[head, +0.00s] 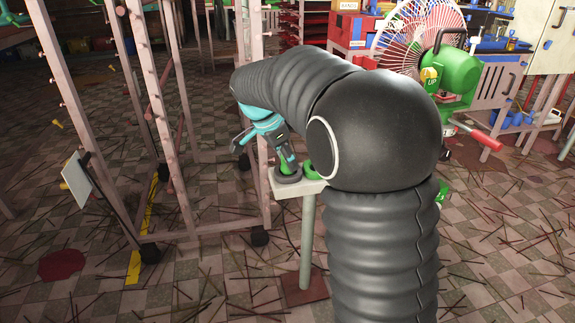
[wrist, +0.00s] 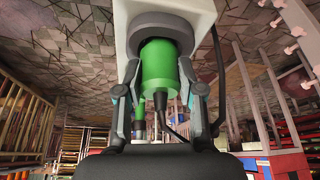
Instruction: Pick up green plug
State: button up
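The green plug (wrist: 160,72) sits in a round grey socket (wrist: 158,38) in the wrist view, with a dark cable at its end. My gripper (wrist: 161,78) has one finger on each side of the plug. A small gap shows on the right side; on the left the finger is very close, and contact cannot be told. In the head view my gripper (head: 284,158) reaches down to the plug (head: 287,168) on a small pale stand top (head: 300,188). My arm hides part of the stand there.
A second green piece (head: 309,171) is on the stand beside the plug. Pink metal racks (head: 165,120) stand close on the left. A fan (head: 415,30) and a green machine (head: 458,72) with a red handle stand at the back right. Sticks litter the tiled floor.

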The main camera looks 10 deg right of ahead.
jog(key=c, duration=0.3)
jog(key=shift+c, duration=0.2)
jog(key=shift+r, duration=0.7)
notch_tip(320, 180, up, 3)
jog(key=shift+f+p, duration=0.1)
jog(key=shift+p, duration=0.4)
jog(key=s+d+r+p, duration=0.5)
jog(key=s+d+r, duration=0.1)
jog(key=d+r, duration=0.25)
jog(key=shift+w+a+f+p, duration=0.1)
jog(key=shift+w+f+p, duration=0.4)
jog(key=shift+w+f, duration=0.85)
jog(key=shift+w+a+f+p, duration=0.15)
jog(key=shift+w+f+p, duration=0.4)
jog(key=shift+f, duration=1.35)
jog(key=shift+w+a+f+p, duration=0.1)
jog(key=shift+w+f+p, duration=0.3)
jog(key=shift+w+f, duration=1)
